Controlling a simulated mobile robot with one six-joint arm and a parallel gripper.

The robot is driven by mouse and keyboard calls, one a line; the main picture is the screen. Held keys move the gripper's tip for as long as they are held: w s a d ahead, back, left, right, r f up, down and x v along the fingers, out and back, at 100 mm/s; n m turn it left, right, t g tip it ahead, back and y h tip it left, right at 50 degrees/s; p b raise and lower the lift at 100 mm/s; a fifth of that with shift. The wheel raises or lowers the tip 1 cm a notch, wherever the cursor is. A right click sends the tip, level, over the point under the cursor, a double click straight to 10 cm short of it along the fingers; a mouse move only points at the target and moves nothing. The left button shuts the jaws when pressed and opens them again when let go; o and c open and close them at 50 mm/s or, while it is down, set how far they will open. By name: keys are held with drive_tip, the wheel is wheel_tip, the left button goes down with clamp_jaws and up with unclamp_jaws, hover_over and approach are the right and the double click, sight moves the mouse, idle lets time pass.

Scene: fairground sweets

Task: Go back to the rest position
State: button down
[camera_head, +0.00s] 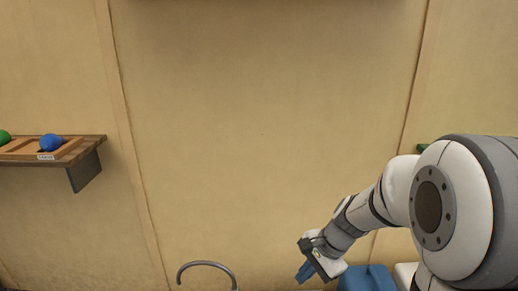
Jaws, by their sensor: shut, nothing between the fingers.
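My gripper (305,271) is at the lower right of the head view, at the end of my white and grey arm. It points down and to the left, with blue fingers that look closed together and hold nothing. It is beside a blue object (368,279) at the bottom edge; I cannot tell whether they touch.
A wooden shelf (88,150) on the left wall holds a wooden tray with a blue ball (50,143) and a green ball (4,136). A curved grey metal hoop (207,264) rises at the bottom. The wall's middle is bare. A small green thing shows behind my arm.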

drive_tip(key=s+d+r+n+t+h+p, duration=0.1)
drive_tip(key=s+r+n+p, duration=0.3)
drive_tip(key=r, duration=0.5)
drive_tip(key=s+d+r+n+t+h+p, duration=0.1)
drive_tip(key=s+d+r+n+h+p, duration=0.2)
drive_tip(key=s+r+n, duration=0.4)
wheel_tip(320, 180, up, 3)
drive_tip(key=s+h+p, duration=0.1)
drive_tip(key=s+p, duration=0.1)
drive_tip(key=shift+n+p, duration=0.3)
